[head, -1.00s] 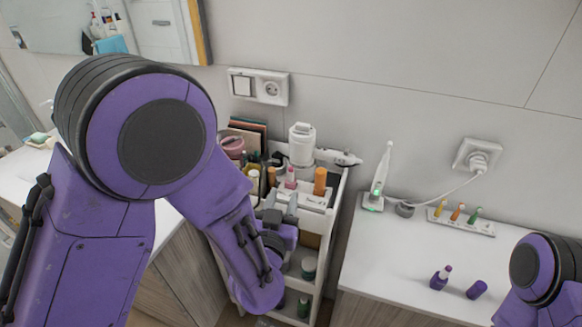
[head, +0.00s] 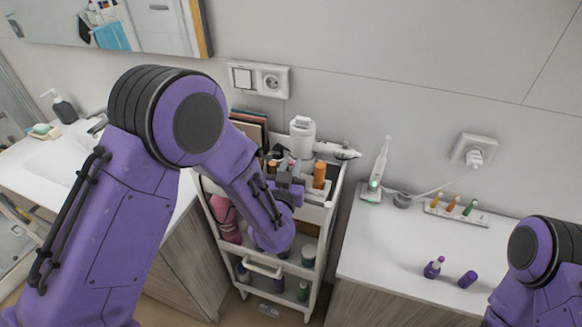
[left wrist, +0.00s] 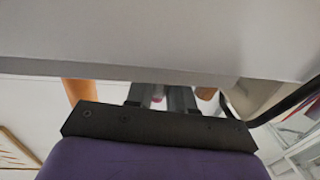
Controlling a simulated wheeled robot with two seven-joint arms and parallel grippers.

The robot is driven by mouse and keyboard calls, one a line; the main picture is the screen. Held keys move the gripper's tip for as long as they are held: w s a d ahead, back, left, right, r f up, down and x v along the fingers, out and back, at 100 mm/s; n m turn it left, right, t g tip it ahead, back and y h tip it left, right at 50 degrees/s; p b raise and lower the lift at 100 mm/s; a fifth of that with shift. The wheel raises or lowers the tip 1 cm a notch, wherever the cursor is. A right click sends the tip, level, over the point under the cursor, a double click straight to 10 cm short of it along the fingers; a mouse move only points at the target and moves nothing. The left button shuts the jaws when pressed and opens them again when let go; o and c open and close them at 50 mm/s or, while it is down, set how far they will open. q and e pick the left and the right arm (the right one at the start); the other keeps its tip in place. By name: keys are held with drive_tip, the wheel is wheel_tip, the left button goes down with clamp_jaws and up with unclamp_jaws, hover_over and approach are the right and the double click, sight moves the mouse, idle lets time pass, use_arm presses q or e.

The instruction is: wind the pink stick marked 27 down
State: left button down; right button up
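The pink stick (left wrist: 157,99) shows as a small pink patch between the two fingers of my left gripper (left wrist: 158,97) in the left wrist view. The fingers stand apart on either side of it, and I see no clear contact. In the head view my left gripper (head: 290,176) is at the top tier of the white cart (head: 336,205), over the spot of the pink stick, and hides most of it. The mark 27 cannot be read. Of my right arm only a link shows at the right edge; its gripper is out of view.
An orange stick (head: 319,174) stands close to the right of my left gripper. A white appliance (head: 302,137) stands behind. A pale surface fills the top of the left wrist view.

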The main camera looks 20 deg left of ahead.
use_arm(q)
drive_tip(key=m+h+b, duration=0.2)
drive_tip(key=h, duration=0.1)
drive_tip(key=m+h+b, duration=0.1)
drive_tip(key=h, duration=0.1)
drive_tip(key=shift+f, duration=0.25)
drive_tip(key=shift+r+m+g+h+b, duration=0.15)
drive_tip(key=shift+m+g+h+b, duration=0.3)
drive_tip(key=shift+m+h, duration=0.6)
drive_tip(key=shift+r, duration=0.1)
drive_tip(key=c, duration=1.1)
unclamp_jaws()
